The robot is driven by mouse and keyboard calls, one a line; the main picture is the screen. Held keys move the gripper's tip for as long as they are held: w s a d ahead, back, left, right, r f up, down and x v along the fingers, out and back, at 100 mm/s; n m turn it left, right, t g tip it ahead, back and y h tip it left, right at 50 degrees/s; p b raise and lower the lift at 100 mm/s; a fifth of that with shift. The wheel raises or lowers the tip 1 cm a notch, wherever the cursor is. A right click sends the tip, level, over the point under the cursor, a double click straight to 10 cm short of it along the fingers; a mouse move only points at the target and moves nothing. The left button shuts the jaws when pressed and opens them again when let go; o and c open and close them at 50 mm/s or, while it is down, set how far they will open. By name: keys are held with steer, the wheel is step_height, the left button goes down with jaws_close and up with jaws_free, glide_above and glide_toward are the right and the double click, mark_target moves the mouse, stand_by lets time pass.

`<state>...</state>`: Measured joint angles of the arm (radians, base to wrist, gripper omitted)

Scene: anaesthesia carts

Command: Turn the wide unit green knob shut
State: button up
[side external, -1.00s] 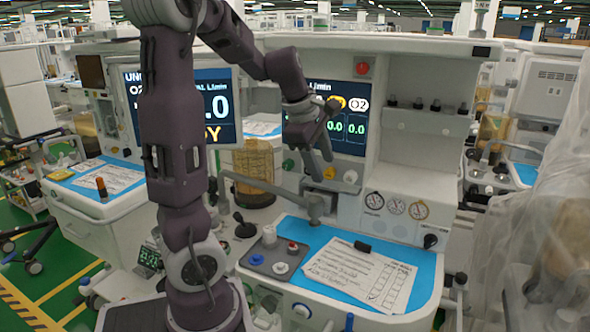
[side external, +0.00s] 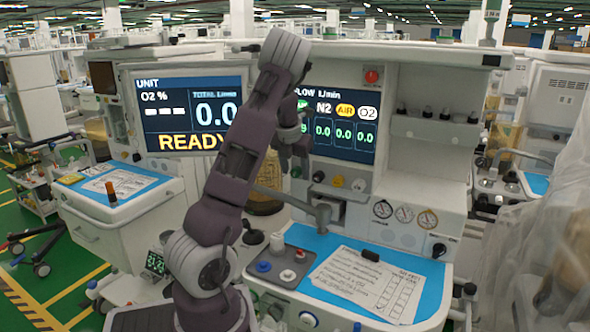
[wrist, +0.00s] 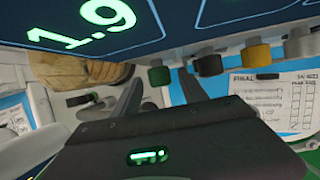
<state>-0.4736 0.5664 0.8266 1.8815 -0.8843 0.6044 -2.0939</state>
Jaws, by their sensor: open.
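The green knob (wrist: 159,76) sits at the left end of the knob row under the flow screen in the wrist view. In the side view it is largely lost behind or beside my gripper. My gripper (side external: 295,168) is in front of the left end of that row. In the wrist view my gripper (wrist: 159,80) is open, its two fingers apart with the green knob showing in the gap between their tips. I cannot tell whether either finger touches it. The flow screen (wrist: 110,25) shows a green 1.9 there; the other flow readings are 0.0 in the side view.
Below are a jointed grey metal arm (side external: 322,214) and a blue worktop (side external: 300,236) with a paper form (side external: 370,282). A monitor (side external: 185,110) stands left.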

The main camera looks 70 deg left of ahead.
steer(key=shift+c, duration=0.4)
jaws_close()
steer(key=shift+w, duration=0.1)
steer(key=shift+w+d+m+g+y, duration=0.1)
steer(key=shift+d+m+g+y, duration=0.1)
steer(key=shift+g+y, duration=0.4)
steer(key=shift+w+d+m+g+y, duration=0.1)
steer(key=shift+m+g+y, duration=0.1)
steer(key=shift+g+y, duration=0.35)
steer(key=shift+w+d+f+m+g+y, duration=0.1)
steer(key=shift+m+g+y, duration=0.1)
steer(key=shift+g+y, duration=0.55)
steer(key=shift+f+m+g+y, duration=0.1)
steer(key=shift+m+g+y, duration=0.1)
steer(key=shift+g+y, duration=0.45)
steer(key=shift+y, duration=0.25)
steer(key=shift+o, duration=0.4)
jaws_free()
